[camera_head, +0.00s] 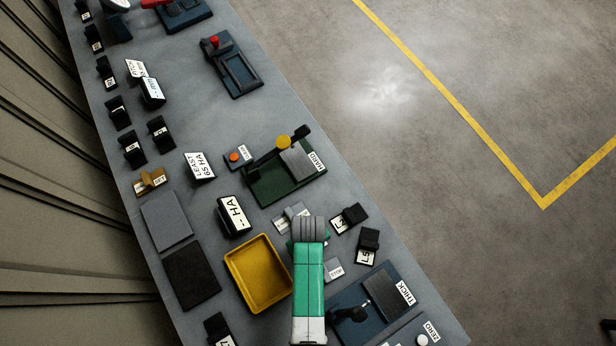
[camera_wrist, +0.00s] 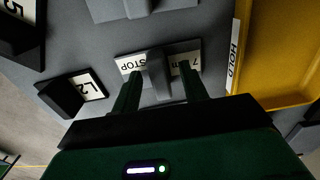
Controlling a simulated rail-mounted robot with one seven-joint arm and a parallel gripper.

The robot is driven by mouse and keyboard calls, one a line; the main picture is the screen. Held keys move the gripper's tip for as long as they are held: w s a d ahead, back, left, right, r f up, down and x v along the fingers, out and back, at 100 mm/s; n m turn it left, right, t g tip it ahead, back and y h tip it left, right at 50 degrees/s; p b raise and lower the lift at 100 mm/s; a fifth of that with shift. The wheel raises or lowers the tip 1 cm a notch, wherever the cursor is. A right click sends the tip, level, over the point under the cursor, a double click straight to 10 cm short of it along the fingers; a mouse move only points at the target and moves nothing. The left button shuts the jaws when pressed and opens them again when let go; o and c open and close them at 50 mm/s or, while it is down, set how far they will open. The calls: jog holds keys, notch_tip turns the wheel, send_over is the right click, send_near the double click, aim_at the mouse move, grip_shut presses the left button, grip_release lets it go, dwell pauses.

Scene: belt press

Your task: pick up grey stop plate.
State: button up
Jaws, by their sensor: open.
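The grey stop plate (camera_wrist: 190,50) shows in the wrist view as a flat plate with white labels reading "STOP" and "7" and an upright grey grip ridge in its middle. My gripper (camera_wrist: 160,82) is open, with one dark finger on each side of that ridge. I cannot tell whether the fingers touch it. In the head view the plate (camera_head: 284,221) lies on the bench, partly hidden under my gripper (camera_head: 308,220).
A yellow tray (camera_head: 262,272) stands left of my gripper, empty. Blocks marked L2 (camera_head: 349,217) and L5 (camera_head: 368,243) stand to the right. A green "HARD" device (camera_head: 285,175) is beyond the plate, a blue "THICK" device (camera_head: 375,305) nearer.

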jog(key=shift+f, duration=0.35)
jog(key=shift+w, duration=0.1)
grip_shut()
jog(key=shift+r, duration=0.15)
notch_tip(320, 180, up, 10)
jog(key=shift+f+p, duration=0.1)
jog(key=shift+p, duration=0.3)
